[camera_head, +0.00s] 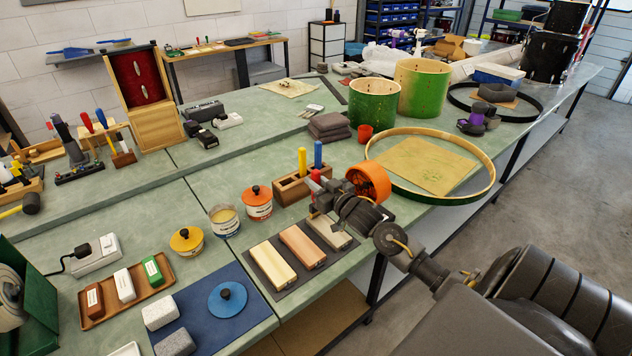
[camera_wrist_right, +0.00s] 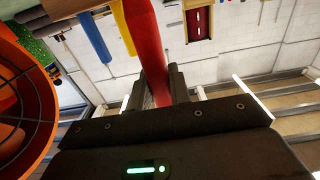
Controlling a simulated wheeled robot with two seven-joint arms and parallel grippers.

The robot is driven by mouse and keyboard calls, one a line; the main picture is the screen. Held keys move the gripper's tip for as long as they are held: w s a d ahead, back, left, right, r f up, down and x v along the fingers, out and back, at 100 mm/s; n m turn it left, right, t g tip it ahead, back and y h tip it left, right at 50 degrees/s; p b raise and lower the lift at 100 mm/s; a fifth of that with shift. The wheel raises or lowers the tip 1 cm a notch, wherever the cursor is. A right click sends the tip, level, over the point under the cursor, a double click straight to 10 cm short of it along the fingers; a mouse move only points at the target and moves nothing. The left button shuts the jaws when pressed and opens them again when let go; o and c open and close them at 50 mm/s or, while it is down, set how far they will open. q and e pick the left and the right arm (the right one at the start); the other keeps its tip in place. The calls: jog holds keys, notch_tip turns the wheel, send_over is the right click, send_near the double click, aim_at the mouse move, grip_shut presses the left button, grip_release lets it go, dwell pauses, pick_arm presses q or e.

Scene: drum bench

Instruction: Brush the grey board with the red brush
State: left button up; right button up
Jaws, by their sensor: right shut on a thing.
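The red brush (camera_head: 315,177) shows as a short red piece at the front right of the wooden holder (camera_head: 289,191). My right gripper (camera_head: 322,201) is shut on it; in the right wrist view the red handle (camera_wrist_right: 147,38) runs up from between the fingers (camera_wrist_right: 161,88). The brush's lower end is hidden, and I cannot tell whether it is still in the holder. The grey board (camera_head: 333,233) lies on a dark mat (camera_head: 291,288), rightmost of three boards and partly covered by the gripper. My left gripper is not in view.
A yellow brush (camera_head: 302,161) and a blue brush (camera_head: 318,154) stand in the holder. A tan board (camera_head: 301,243) and a pale yellow board (camera_head: 272,265) lie beside the grey one. An orange round thing (camera_head: 368,183) is close to my right wrist.

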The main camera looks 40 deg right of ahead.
jog(key=shift+s+f, duration=0.1)
jog(key=shift+s, duration=0.05)
jog(key=shift+s+p, duration=1.05)
jog(key=shift+s, duration=0.5)
jog(key=shift+s+a+p, duration=0.1)
jog(key=shift+s+p, duration=0.95)
jog(key=shift+s, duration=0.5)
jog(key=shift+s+p, duration=0.35)
jog(key=shift+p, duration=0.05)
jog(key=shift+s+p, duration=0.55)
jog(key=shift+s, duration=0.6)
